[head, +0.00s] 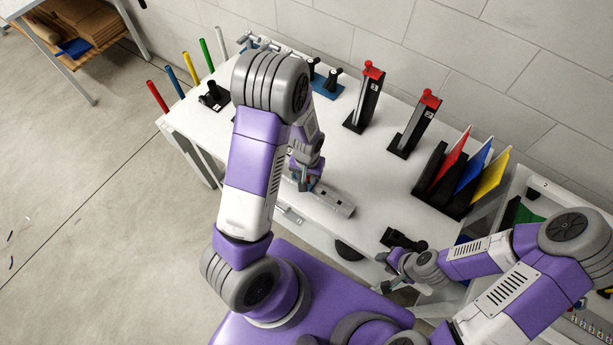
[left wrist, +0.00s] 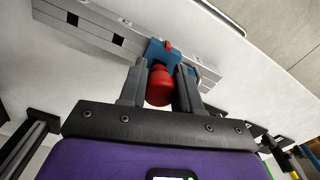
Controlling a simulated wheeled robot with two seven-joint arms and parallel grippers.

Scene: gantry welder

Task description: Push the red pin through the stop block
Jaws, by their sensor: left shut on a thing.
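In the left wrist view a red pin (left wrist: 160,86) with a thick rounded head sits between the two fingers of my left gripper (left wrist: 161,82), which is shut on it. Just beyond the fingers is the blue stop block (left wrist: 155,50) on a grey metal rail (left wrist: 98,30). A small red part shows at the block; how deep the pin sits in it is hidden. In the head view my left gripper (head: 306,184) is low over the rail (head: 334,202), and the pin is mostly hidden. My right gripper (head: 386,271) is by the table's front edge, fingers apart, with nothing seen between them.
The white table (head: 385,190) is clear right of the rail. Two black stands with red tops (head: 369,90) (head: 420,118) stand at the back. A black rack (head: 444,186) holds coloured panels at right. A dark object (head: 402,240) lies near the front edge. Coloured posts (head: 190,68) line the left.

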